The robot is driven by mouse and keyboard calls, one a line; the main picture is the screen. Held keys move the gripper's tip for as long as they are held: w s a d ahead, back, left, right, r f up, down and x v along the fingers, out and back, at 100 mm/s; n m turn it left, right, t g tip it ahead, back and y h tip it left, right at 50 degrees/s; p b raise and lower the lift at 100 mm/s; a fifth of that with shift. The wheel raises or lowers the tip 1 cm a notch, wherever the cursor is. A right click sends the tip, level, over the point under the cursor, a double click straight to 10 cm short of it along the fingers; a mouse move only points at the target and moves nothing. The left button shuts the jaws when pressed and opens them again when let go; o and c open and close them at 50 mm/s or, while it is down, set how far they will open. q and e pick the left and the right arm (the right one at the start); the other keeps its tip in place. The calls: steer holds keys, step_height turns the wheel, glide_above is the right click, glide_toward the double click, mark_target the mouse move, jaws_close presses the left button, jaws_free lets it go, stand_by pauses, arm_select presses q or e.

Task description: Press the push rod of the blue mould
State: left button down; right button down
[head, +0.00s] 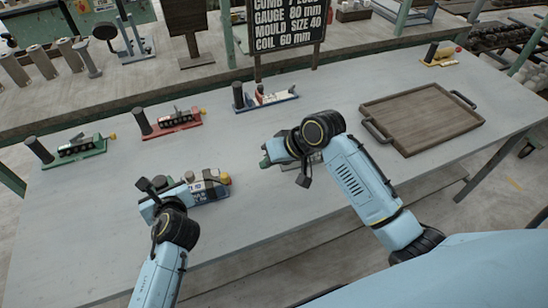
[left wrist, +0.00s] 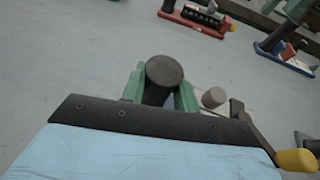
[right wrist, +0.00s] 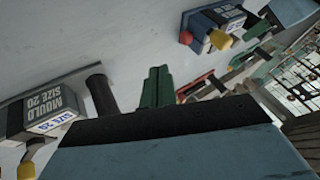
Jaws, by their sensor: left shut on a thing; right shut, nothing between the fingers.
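The blue mould (head: 212,193) lies at the near left of the table, with a label on its side and a yellow knob (head: 227,178) at its right end. My left gripper (head: 158,192) is at its left end. In the left wrist view its green fingers are shut on a dark upright post (left wrist: 164,72); a grey knob (left wrist: 213,97) and the yellow knob (left wrist: 297,160) show beyond. My right gripper (head: 266,157) is shut and empty, to the right of the yellow knob and apart from it. Its closed green fingers (right wrist: 157,88) show in the right wrist view.
Green (head: 80,150), red (head: 172,124), blue (head: 266,100) and yellow (head: 440,58) based devices stand along the back. A wooden tray (head: 420,115) lies at right. Another mould labelled size 20 (right wrist: 50,108), with a dark post (right wrist: 101,95), is near my right gripper, mostly hidden by my arm in the head view.

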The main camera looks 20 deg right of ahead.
arm_select(q)
steer(key=shift+s+f, duration=0.15)
steer(key=shift+f, duration=0.2)
arm_select(e)
steer(key=shift+v, duration=1.15)
arm_select(q)
steer(key=c, duration=1.2)
jaws_free()
steer(key=shift+c, duration=0.2)
steer(key=shift+o, duration=1.2)
steer(key=shift+r, duration=0.2)
